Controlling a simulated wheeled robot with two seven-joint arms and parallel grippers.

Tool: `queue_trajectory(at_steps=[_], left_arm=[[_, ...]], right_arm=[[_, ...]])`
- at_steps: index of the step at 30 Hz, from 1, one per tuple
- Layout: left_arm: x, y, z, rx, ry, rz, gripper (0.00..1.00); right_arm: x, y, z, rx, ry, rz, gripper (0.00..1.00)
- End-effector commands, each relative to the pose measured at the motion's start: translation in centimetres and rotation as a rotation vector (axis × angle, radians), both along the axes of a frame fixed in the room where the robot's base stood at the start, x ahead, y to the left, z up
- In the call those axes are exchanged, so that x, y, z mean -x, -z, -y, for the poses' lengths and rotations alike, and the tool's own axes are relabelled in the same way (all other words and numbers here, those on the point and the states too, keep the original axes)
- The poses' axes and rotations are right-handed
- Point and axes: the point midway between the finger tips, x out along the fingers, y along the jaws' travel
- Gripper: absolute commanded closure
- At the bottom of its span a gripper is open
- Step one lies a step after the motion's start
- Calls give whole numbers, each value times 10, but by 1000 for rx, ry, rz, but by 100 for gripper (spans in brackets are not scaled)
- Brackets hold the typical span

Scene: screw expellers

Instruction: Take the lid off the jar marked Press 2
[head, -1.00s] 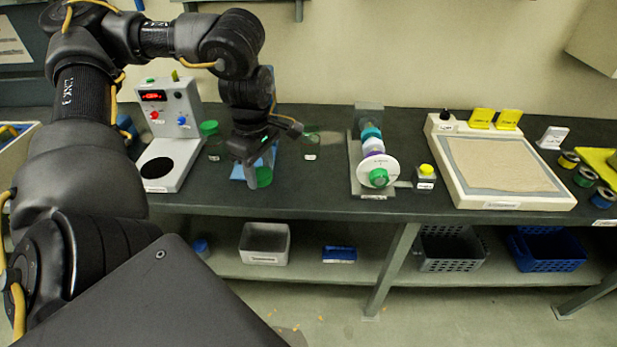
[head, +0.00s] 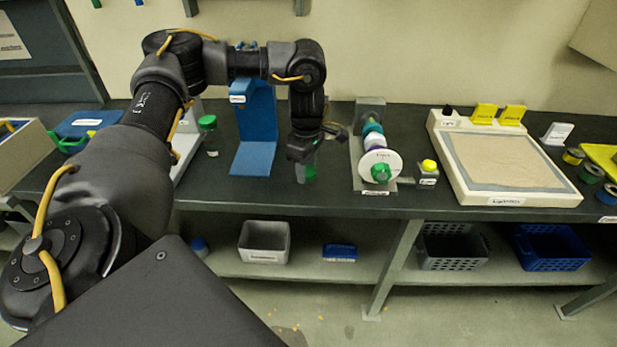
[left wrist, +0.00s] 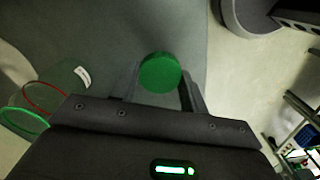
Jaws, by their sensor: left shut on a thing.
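My left gripper (head: 303,158) is shut on a green lid, which shows as a round green disc (left wrist: 160,72) between the fingers in the left wrist view. In the head view the green piece (head: 309,174) shows just under the fingers, in front of the bench's back part and left of the spindle. Whether a jar is below it is hard to tell. A clear jar with a green lid (head: 208,124) stands left of the blue stand. No jar label is readable. My right gripper is not in view.
The blue stand (head: 254,158) is empty, left of my gripper. A spindle with coloured rings and a white disc (head: 381,164) stands close on the right. A clear vessel with red and green rims (left wrist: 45,100) shows in the left wrist view. A sand tray (head: 505,200) lies farther right.

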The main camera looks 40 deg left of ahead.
Motion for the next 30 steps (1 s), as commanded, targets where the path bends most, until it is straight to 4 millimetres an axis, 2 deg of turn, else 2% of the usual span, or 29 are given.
queue_trajectory(at_steps=[4, 9, 12, 24, 25, 30], left_arm=[[-4, 6, 1, 0, -1, -1, 84], [-4, 29, 1, 2, -2, -5, 84], [-5, 36, 1, 1, -2, -2, 84], [-5, 41, 1, 0, -1, -1, 84], [-5, 41, 1, 0, -1, -1, 55], [-5, 40, 0, 0, -1, 0, 34]], right_arm=[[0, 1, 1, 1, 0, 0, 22], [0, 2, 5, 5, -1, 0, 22], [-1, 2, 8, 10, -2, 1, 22], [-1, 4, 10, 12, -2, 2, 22], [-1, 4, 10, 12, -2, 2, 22], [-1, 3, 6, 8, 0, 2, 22]])
